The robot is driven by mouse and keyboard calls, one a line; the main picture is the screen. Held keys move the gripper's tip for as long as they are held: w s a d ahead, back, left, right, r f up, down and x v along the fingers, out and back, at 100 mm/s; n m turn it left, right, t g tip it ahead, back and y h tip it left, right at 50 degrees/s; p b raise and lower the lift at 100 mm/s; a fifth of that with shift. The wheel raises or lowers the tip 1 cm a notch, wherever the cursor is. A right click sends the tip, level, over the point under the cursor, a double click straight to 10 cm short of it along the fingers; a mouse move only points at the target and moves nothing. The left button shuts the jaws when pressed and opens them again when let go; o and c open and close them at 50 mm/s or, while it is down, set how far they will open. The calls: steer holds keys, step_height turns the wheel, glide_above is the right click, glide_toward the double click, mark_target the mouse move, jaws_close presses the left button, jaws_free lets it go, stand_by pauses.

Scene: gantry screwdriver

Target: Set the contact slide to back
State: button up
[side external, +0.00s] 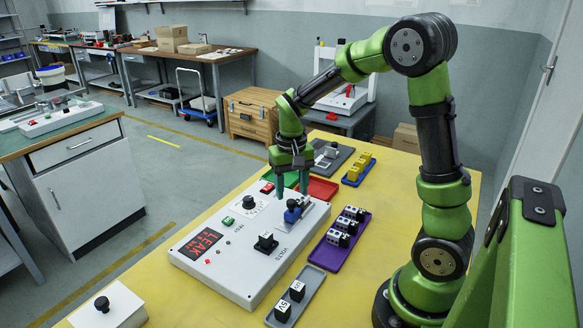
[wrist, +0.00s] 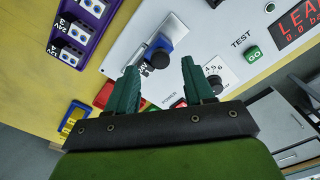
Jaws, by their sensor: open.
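The contact slide is a blue block with a black knob (side external: 293,212) on a pale metal plate on top of the white control box (side external: 215,256). It also shows in the wrist view (wrist: 158,51), just beyond my fingertips. My gripper (side external: 292,187) points down above the far part of the box, close to the slide. Its two teal fingers are apart with nothing between them, also in the wrist view (wrist: 161,64). I cannot tell whether a finger touches the slide.
The box carries a red LEAK display (side external: 200,243), a green GO button (side external: 228,221), a rotary knob (side external: 249,202) and a black knob (side external: 266,242). A purple tray of connectors (side external: 330,258) and a grey tray (side external: 276,318) lie to the right. Red, green and blue trays lie behind.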

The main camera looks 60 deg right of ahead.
mark_target(291, 201)
steer(key=shift+f, duration=1.5)
jaws_close()
